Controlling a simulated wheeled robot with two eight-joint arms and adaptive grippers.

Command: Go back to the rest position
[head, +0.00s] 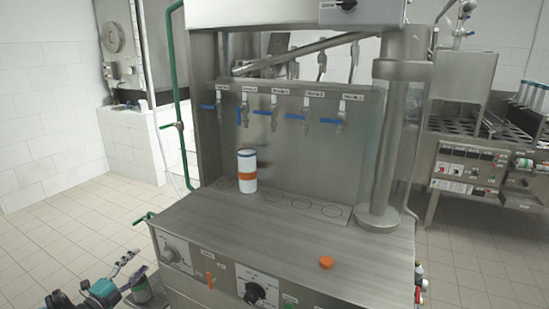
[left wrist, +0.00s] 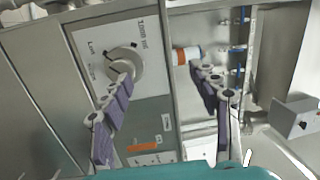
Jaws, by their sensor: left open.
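My left gripper (head: 138,264) is at the lower left of the head view, beside the front left corner of the steel filling machine. In the left wrist view its two fingers (left wrist: 163,78) are spread wide with nothing between them. A white cup with an orange band (head: 247,171) stands upright on the machine's counter, below the taps on the left. The cup also shows in the left wrist view (left wrist: 186,56), beyond the fingers and apart from them. My right gripper is in neither view.
The steel counter (head: 290,235) carries an orange round piece (head: 326,262) near its front edge. A panel with dials (head: 255,291) faces the front. Several blue-handled taps (head: 264,113) hang above the counter. Open tiled floor (head: 70,230) lies to the left.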

